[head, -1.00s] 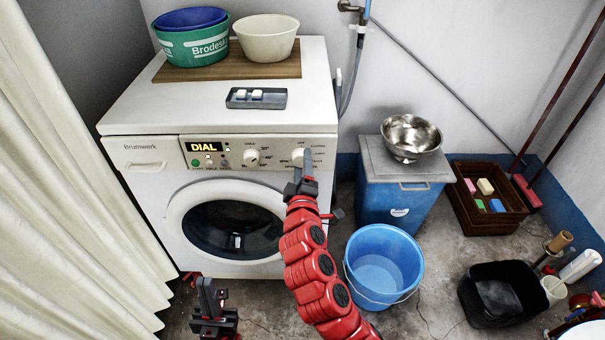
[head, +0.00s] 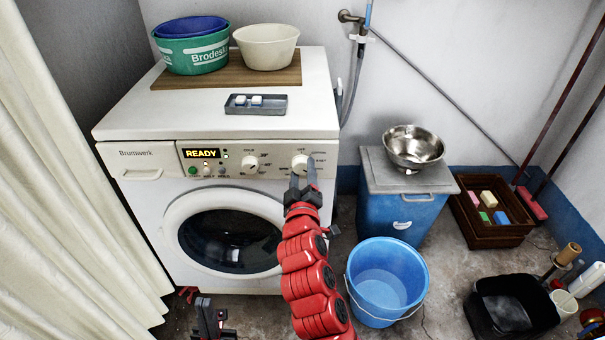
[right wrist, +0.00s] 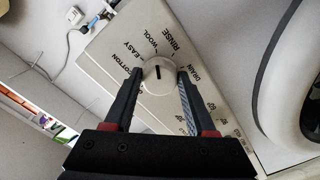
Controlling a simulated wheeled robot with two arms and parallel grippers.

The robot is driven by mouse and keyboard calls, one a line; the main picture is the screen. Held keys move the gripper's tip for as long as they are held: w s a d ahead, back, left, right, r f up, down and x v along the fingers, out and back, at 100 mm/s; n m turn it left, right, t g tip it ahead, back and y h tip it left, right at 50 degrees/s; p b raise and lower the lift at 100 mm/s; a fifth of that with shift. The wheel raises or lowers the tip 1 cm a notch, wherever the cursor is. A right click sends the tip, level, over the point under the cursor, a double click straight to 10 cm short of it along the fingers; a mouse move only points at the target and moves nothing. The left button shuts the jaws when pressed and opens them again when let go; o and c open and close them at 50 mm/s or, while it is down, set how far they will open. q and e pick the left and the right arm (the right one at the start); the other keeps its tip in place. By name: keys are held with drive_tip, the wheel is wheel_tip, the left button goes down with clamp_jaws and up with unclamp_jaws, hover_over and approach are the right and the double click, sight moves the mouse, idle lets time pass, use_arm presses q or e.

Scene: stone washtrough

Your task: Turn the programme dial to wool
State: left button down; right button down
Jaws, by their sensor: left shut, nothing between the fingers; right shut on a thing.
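The white programme dial (head: 300,162) is on the right of the washing machine's front panel; in the right wrist view the dial (right wrist: 158,70) shows between my fingers. My right gripper (head: 304,180) is shut on it, one finger on each side. The dial's dark mark stands about upright in that view, its upper end toward the WOOL label (right wrist: 150,41). EASY and COTTON are left of it, RINSE and DRAIN right. The display (head: 202,153) reads READY. My left gripper (head: 210,312) is shut and empty, low in front of the machine.
A second knob (head: 249,164) sits left on the panel. Tubs and a soap tray (head: 255,104) stand on top of the machine. A blue bucket (head: 387,282) and a blue bin (head: 408,200) with a steel bowl are to the right. A curtain (head: 70,200) hangs at left.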

drive_tip(key=shift+c, duration=1.1)
unclamp_jaws()
drive_tip(key=s+p, duration=0.5)
drive_tip(key=s, duration=1.2)
drive_tip(key=shift+s, duration=0.2)
drive_tip(key=shift+a, duration=0.1)
